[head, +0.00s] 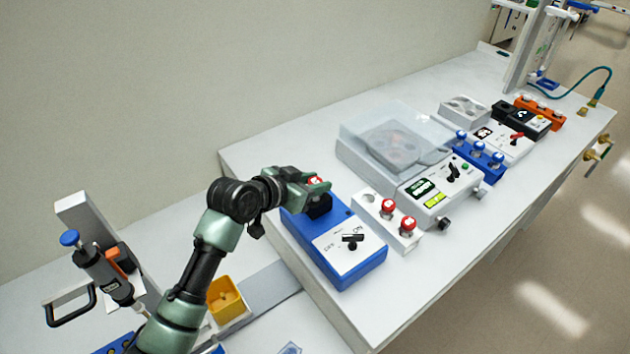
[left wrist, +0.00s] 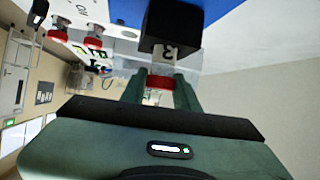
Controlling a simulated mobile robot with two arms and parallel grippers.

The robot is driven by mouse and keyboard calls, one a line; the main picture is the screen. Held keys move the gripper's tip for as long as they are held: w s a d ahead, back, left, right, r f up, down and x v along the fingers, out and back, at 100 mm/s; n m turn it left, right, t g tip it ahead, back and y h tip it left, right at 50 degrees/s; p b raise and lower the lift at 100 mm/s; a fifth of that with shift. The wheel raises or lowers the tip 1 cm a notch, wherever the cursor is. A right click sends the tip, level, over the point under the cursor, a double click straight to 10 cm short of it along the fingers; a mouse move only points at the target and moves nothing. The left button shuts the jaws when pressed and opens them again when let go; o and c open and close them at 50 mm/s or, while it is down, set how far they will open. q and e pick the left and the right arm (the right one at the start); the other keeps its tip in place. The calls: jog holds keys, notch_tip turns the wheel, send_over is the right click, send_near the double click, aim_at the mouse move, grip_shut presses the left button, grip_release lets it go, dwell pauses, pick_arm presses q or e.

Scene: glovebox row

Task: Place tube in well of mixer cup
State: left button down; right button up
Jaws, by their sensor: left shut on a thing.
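My left gripper (head: 318,184) is shut on a tube with a red cap (head: 315,180); the red cap also shows between the fingers in the left wrist view (left wrist: 160,82). The gripper is right over the black mixer cup (head: 318,206) on the blue mixer (head: 345,262). In the left wrist view the tube's body meets the black cup (left wrist: 172,25), which hides its lower end. I cannot tell how deep the tube sits in the well. My right gripper is not in view.
A white rack (head: 372,222) with two red-capped tubes and an empty hole stands right of the mixer. Behind it is a centrifuge with a clear lid (head: 395,125). A blue rack (head: 478,158) stands farther right. The bench front is clear.

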pick_arm(q)
jog(key=shift+f, duration=0.2)
jog(key=shift+f, duration=0.1)
jog(key=c, duration=1.1)
grip_release()
jog(key=shift+o, duration=0.2)
jog(key=shift+s+a+r, duration=0.1)
jog(key=shift+a+r, duration=0.05)
jog(key=shift+r, duration=0.1)
jog(key=b+v, duration=0.1)
jog(key=v, duration=1)
jog(key=shift+s+a+r+b, duration=0.15)
jog(key=shift+s+r+b, duration=0.1)
jog(key=shift+b, duration=0.15)
